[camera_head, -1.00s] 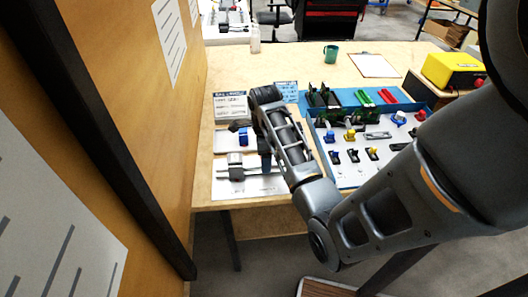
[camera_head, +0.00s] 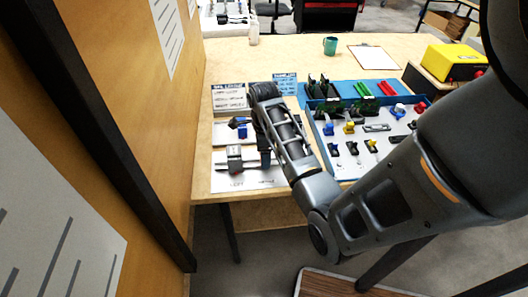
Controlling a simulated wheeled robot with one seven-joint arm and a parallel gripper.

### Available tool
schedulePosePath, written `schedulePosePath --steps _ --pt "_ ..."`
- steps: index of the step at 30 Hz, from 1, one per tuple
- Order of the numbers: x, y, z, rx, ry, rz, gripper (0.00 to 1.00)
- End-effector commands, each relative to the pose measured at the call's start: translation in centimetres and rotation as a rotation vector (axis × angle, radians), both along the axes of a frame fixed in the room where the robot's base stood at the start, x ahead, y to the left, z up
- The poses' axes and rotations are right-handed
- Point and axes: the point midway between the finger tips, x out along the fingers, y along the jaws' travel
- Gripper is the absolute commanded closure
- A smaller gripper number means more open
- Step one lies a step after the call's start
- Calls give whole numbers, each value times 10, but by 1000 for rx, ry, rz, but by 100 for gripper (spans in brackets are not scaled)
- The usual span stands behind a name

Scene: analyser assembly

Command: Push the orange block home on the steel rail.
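The steel rail (camera_head: 252,164) lies left to right on a light plate at the near left of the table. A grey block-like part (camera_head: 234,158) sits on the rail's left part. I cannot make out a clearly orange block; it may be hidden or too small to tell. My arm comes in from the right and bends down over the table. The dark end of my gripper (camera_head: 265,158) shows just right of the grey part, close to the rail. My forearm covers much of it, so its fingers and any contact are hidden.
Behind the rail lies a second plate with a blue part (camera_head: 242,131). Right of my arm is a blue-edged tray (camera_head: 345,184) with several coloured parts. A wooden wall closes the left.

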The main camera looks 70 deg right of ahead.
Motion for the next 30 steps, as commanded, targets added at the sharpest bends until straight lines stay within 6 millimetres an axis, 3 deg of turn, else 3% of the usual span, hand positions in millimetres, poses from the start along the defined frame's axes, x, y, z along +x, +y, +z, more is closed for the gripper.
schedulePosePath --steps 12,30 --pt "0 0 -11 0 0 1 62" --pt "0 0 -12 0 0 1 62"
